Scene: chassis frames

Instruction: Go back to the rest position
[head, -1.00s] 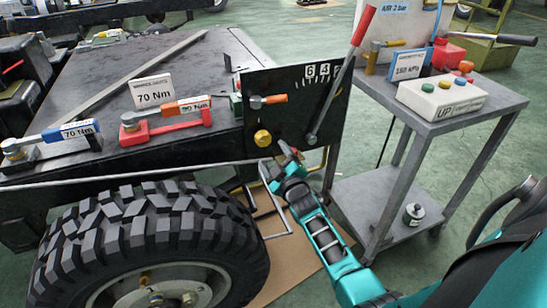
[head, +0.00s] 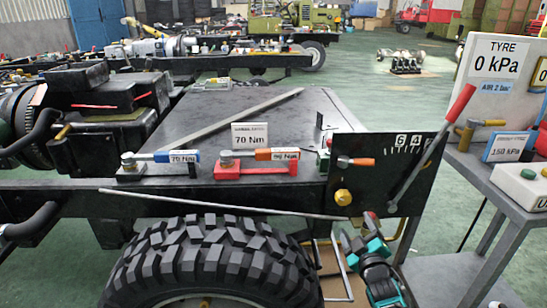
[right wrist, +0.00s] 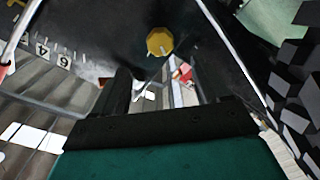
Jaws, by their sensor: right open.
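My right gripper (head: 368,218) shows at the lower right of the head view, below the black panel (head: 378,170) with the yellow knob (head: 343,197). In the right wrist view its two dark fingers (right wrist: 165,88) stand apart with nothing between them. The yellow knob (right wrist: 160,41) lies beyond the fingertips there, apart from them. My left gripper is in neither view.
A large tyre (head: 210,262) stands left of my right arm. The panel carries a red-handled lever (head: 435,145). A grey cart (head: 455,275) with a tyre-pressure box (head: 505,75) stands at right. Torque wrenches (head: 250,165) lie on the chassis top (head: 270,115).

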